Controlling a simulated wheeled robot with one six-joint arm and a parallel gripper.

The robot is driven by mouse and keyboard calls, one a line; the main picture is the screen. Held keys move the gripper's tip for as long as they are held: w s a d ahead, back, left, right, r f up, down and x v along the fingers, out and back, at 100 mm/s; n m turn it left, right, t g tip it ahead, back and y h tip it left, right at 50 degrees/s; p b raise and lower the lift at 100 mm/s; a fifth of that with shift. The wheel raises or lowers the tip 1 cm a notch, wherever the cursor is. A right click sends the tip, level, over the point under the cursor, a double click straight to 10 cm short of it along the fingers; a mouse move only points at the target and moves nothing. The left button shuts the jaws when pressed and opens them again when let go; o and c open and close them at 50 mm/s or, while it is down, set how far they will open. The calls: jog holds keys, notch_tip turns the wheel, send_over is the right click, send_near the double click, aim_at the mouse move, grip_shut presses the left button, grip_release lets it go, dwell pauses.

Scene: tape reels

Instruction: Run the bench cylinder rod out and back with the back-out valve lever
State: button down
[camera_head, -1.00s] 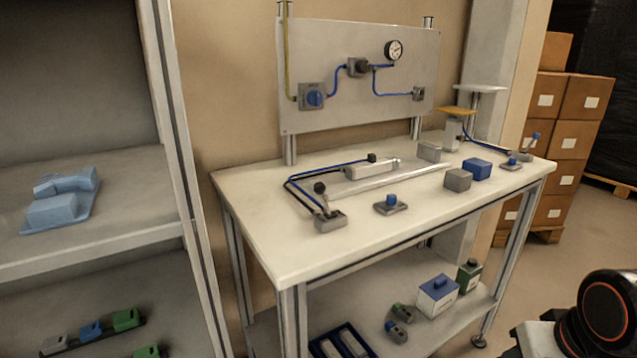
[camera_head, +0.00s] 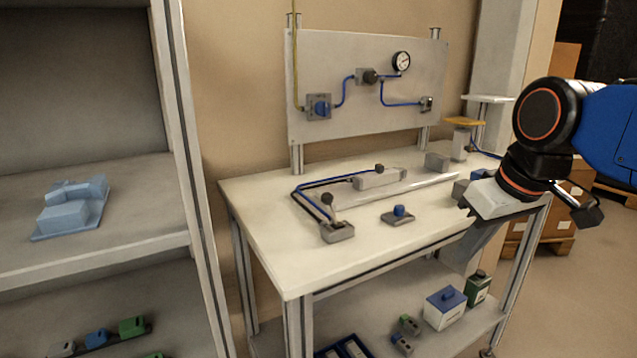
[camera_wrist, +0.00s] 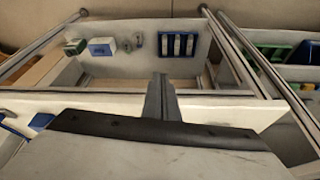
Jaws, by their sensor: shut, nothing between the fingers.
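The valve (camera_head: 337,232) with a black-knobbed lever (camera_head: 327,199) sits on the front left part of the white bench top (camera_head: 270,235); the lever stands up and leans left. The grey bench cylinder (camera_head: 379,178) lies behind it, joined by blue and black hoses. A pale bar runs along its front; I cannot tell how far the rod is out. My gripper (camera_head: 464,264) points down in front of the bench's front edge, right of the valve and away from it. Its fingers are together and empty, also seen in the wrist view (camera_wrist: 162,92).
A blue-knobbed block (camera_head: 398,215) sits near the front edge. Grey and blue blocks stand at the right, partly behind my arm. An upright panel (camera_head: 350,130) with gauge and hoses stands behind. The lower shelf (camera_head: 420,335) holds several boxes. Shelving (camera_head: 130,215) stands left.

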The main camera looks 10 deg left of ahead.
jog(key=w+a+r+n+g+y, duration=0.1)
jog(key=w+a+r+n, duration=0.1)
jog(key=a+r, duration=0.4)
jog(key=w+a+r+n, duration=0.3)
jog(key=a+r, duration=0.1)
jog(key=a, duration=0.3)
notch_tip(320, 180, up, 8)
jog(key=n+g, duration=0.2)
jog(key=n, duration=0.2)
send_over(331, 209)
jog(key=a, duration=0.3)
jog(key=shift+w+f+y, duration=0.15)
jog(key=shift+w+y, duration=0.15)
jog(key=shift+y, duration=0.1)
notch_tip(331, 209, down, 10)
jog(key=shift+d+r, duration=0.25)
jog(key=shift+d, duration=0.05)
